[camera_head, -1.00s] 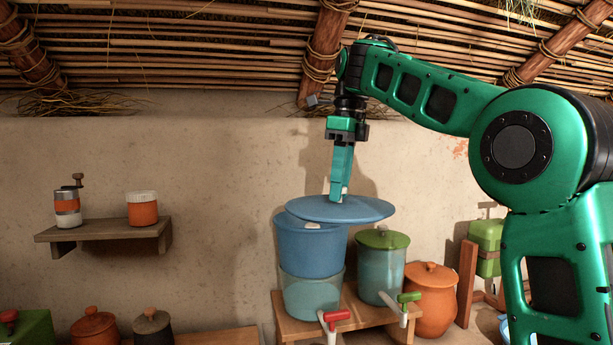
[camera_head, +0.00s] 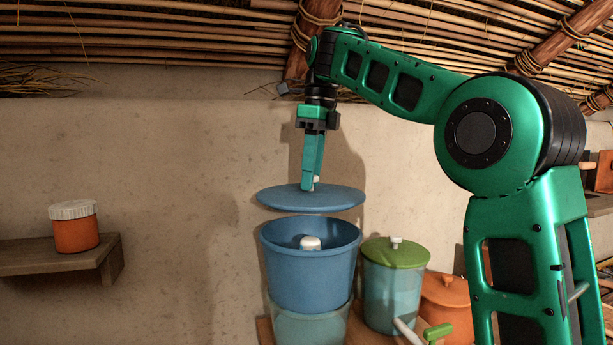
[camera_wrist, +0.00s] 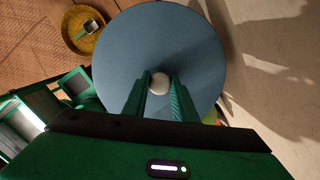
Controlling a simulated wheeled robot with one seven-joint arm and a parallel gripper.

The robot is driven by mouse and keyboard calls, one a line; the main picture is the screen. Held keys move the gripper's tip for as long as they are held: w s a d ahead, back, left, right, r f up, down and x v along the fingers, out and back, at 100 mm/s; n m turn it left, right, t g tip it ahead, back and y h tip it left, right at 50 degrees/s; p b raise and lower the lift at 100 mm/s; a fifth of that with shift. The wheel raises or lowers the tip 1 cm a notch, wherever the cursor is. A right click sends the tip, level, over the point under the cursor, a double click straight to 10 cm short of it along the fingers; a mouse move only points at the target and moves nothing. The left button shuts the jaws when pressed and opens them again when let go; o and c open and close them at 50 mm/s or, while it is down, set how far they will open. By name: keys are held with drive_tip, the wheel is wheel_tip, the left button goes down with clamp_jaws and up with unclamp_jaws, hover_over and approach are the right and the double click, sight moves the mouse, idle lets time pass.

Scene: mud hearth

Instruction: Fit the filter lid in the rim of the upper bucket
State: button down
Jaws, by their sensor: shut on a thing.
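My gripper (camera_head: 315,184) is shut on the pale knob of the blue filter lid (camera_head: 300,197), a flat round disc held about level. In the wrist view the lid (camera_wrist: 150,40) spreads beneath my fingers (camera_wrist: 160,84), with the knob (camera_wrist: 159,84) between them. The blue upper bucket (camera_head: 305,279) is below the lid, with an open gap between them. Its rim is clear and a white filter knob (camera_head: 310,243) shows inside. The bucket sits in a translucent lower bucket (camera_head: 310,325). The lid is roughly over the bucket; exact centring cannot be told.
A translucent container with a green lid (camera_head: 396,254) stands close at the right of the buckets, with an orange clay pot (camera_head: 447,300) beyond it. A wooden shelf (camera_head: 40,258) with an orange jar (camera_head: 75,229) is at the left. The mud wall is behind.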

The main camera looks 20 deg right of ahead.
drive_tip(key=shift+w+f, duration=0.15)
drive_tip(key=shift+f, duration=3.55)
drive_tip(key=c, duration=1.4)
unclamp_jaws()
drive_tip(key=shift+o, duration=0.2)
drive_tip(key=shift+r, duration=3.95)
